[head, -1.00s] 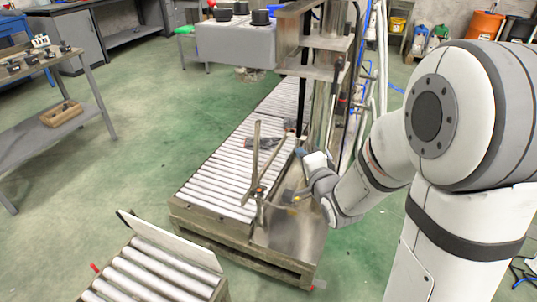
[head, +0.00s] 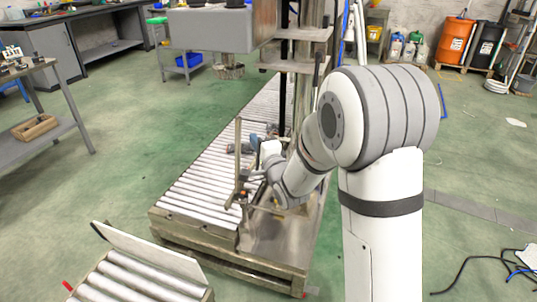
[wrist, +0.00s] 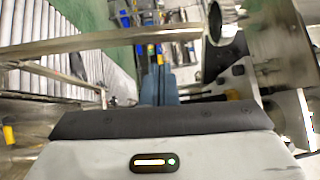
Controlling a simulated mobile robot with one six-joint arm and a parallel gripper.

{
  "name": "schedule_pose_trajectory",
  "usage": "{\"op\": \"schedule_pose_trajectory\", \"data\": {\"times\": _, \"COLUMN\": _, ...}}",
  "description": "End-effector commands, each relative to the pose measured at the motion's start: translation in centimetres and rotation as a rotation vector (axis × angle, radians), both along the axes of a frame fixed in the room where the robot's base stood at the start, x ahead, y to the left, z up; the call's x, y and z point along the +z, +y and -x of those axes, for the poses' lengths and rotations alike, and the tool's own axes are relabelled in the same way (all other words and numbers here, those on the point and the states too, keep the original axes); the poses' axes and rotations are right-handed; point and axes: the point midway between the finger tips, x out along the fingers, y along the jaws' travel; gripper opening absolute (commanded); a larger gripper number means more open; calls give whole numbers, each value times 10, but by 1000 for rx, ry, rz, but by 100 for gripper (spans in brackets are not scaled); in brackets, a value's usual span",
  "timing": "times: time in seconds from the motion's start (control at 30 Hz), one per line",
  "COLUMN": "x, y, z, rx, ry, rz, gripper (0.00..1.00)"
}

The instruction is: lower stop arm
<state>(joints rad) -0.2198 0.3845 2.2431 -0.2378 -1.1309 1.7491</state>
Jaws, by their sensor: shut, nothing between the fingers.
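The stop arm's metal bars stand at the near end of the roller conveyor (head: 195,190). One thin bar (head: 238,150) stands upright, and a short bar (head: 265,210) lies low, pointing right. I cannot tell which bar is the stop arm. My gripper (head: 254,139) is just right of the upright bar, above the rollers, and partly hidden by my wrist. In the wrist view its narrow blue fingers (wrist: 158,85) are together and empty. A metal bar (wrist: 90,43) crosses in front of them and ends near a round metal end (wrist: 215,22). Contact is unclear.
A steel column (head: 308,65) with shelves stands behind my arm. A steel plate (head: 275,240) lies right of the rollers. A separate roller section with a white board (head: 150,252) is at the front. Green floor is free left of the conveyor.

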Motion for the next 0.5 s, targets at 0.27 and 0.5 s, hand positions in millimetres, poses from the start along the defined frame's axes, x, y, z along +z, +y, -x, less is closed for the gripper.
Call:
{"op": "schedule_pose_trajectory", "data": {"times": 0.27, "x": 2, "y": 24, "z": -8, "rx": 1, "ry": 0, "rz": 0, "gripper": 0}}
{"op": "schedule_pose_trajectory", "data": {"times": 0.5, "x": 3, "y": 25, "z": -8, "rx": 0, "ry": 0, "rz": 0, "gripper": 0}}
